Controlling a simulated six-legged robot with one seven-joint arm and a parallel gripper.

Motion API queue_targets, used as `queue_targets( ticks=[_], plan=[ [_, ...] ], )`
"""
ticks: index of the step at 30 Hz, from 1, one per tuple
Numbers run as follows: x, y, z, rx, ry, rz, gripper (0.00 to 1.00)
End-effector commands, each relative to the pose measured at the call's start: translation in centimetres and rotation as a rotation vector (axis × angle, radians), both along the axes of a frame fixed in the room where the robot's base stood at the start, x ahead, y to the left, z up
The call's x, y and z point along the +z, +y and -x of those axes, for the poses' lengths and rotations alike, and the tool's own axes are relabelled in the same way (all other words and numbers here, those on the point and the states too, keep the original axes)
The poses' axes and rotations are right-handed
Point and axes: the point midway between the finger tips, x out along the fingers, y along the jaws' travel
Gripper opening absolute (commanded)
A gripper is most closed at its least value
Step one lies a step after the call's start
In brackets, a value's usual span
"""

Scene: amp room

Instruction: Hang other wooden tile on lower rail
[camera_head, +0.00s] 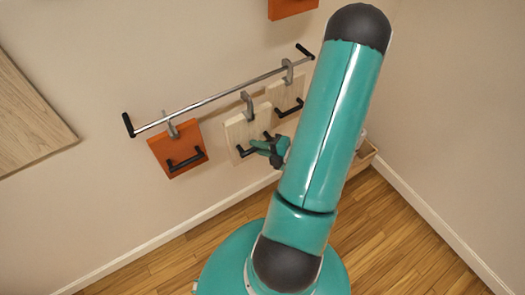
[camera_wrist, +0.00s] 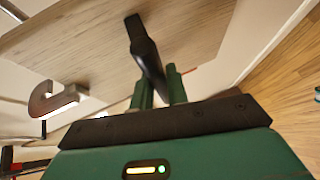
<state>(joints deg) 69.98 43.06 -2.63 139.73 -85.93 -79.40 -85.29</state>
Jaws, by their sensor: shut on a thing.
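My gripper (camera_head: 268,148) is shut on the black handle (camera_wrist: 147,45) of a pale wooden tile (camera_head: 239,131). In the wrist view this tile (camera_wrist: 110,40) fills the top, and my green fingers (camera_wrist: 161,92) close around the handle. The tile's grey hook (camera_head: 247,102) is at the lower rail (camera_head: 215,98) in the head view; whether it bears on the rail is unclear. Another pale wooden tile (camera_head: 286,98) hangs by its hook just to the right.
An orange tile (camera_head: 176,150) hangs at the rail's left, with a bare gap between it and the held tile. Another orange tile (camera_head: 290,8) shows at the top edge. A wooden panel (camera_head: 25,115) is on the left wall. A box (camera_head: 362,158) stands behind my arm.

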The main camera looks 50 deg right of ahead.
Motion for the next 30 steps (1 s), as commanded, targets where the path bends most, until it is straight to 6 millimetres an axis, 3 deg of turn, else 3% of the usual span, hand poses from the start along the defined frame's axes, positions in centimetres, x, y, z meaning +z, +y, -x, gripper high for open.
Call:
queue_targets(
  ticks=[30],
  plan=[
    [0.1, -2.0, -6.8, 0.002, -0.003, 0.001, 0.00]
  ],
)
